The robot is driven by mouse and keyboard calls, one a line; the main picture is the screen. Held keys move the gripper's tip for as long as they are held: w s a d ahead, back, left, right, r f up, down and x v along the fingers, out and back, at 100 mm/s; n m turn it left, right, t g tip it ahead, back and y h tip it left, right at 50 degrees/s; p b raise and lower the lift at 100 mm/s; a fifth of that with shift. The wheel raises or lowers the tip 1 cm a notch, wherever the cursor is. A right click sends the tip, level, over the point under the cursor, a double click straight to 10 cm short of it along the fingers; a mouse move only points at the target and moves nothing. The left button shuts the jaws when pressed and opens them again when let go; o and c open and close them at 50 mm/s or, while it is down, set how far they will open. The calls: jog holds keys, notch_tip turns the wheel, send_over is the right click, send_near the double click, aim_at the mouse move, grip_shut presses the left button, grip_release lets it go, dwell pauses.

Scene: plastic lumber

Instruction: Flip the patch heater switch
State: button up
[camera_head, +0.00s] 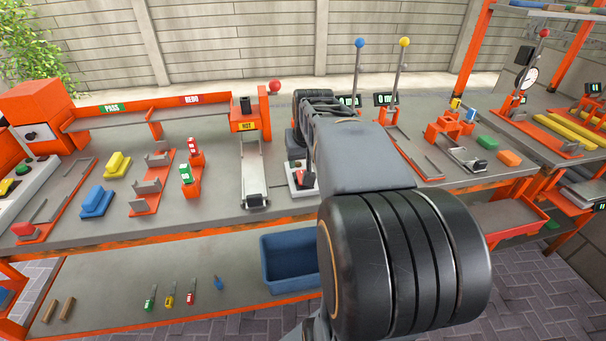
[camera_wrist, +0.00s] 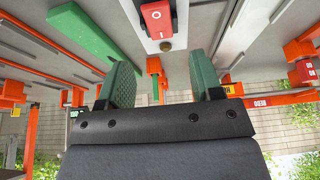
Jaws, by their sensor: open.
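A red rocker switch (camera_wrist: 156,18) marked I and O sits on a pale box at the top of the wrist view, with a small brass knob (camera_wrist: 166,45) beside it. In the head view the switch box (camera_head: 300,181) stands on the bench, right of the unit with the yellow HOT label (camera_head: 248,126). My gripper (camera_wrist: 162,76) is open and empty, with its two green-padded fingers spread apart. The switch shows beyond the gap between the fingertips, apart from them. In the head view my arm covers part of the area around the switch box, and my fingertips cannot be made out.
A long green bar (camera_wrist: 88,32) lies left of the switch in the wrist view. Lever posts with a blue ball (camera_head: 359,43) and a yellow ball (camera_head: 404,42) stand behind my arm. A blue bin (camera_head: 283,277) sits on the lower shelf.

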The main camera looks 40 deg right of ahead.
jog(key=b+x, duration=0.1)
jog(key=x, duration=0.6)
